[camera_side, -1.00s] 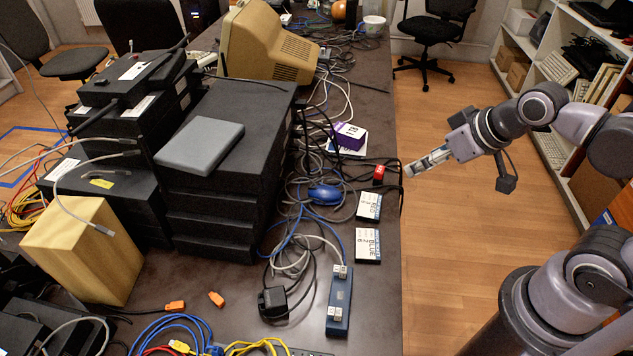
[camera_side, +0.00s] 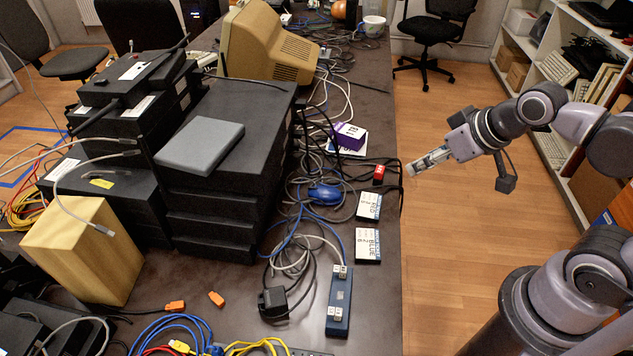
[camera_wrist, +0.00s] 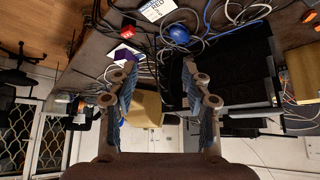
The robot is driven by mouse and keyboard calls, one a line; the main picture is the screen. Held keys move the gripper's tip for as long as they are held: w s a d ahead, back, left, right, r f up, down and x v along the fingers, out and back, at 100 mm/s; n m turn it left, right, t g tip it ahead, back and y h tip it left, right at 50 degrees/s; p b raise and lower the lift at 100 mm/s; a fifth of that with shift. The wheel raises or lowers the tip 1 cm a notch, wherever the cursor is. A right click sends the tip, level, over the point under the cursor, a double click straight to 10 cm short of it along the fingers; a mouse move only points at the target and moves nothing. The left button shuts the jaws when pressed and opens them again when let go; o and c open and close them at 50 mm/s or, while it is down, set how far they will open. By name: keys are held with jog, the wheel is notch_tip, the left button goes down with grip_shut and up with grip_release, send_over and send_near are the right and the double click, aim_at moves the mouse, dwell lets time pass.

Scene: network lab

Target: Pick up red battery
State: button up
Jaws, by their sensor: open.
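The red battery (camera_side: 379,174) is a small red block on the dark table, near its right edge. It lies beside black cables. It also shows in the wrist view (camera_wrist: 128,32) near the top, left of the blue mouse. My gripper (camera_side: 412,169) is just right of the battery in the side view, past the table's edge, and apart from it. In the wrist view my gripper (camera_wrist: 160,68) has its two fingers spread with nothing held between them.
A purple box (camera_side: 349,136) on a white card lies behind the battery. A blue mouse (camera_side: 324,193), a RED card (camera_side: 369,206) and a BLUE card (camera_side: 368,245) lie nearer. Cables cover the table's middle. A stack of black boxes (camera_side: 215,215) stands at left.

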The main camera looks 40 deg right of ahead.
jog(key=w+d+f+m+g+h, duration=0.25)
jog(key=w+m, duration=0.25)
jog(key=w, duration=0.3)
jog(key=m+g+h, duration=0.1)
jog(key=m+g, duration=0.1)
jog(key=m, duration=0.5)
send_near(380, 169)
jog(key=shift+x, duration=5.1)
jog(key=shift+h, duration=0.25)
grip_shut()
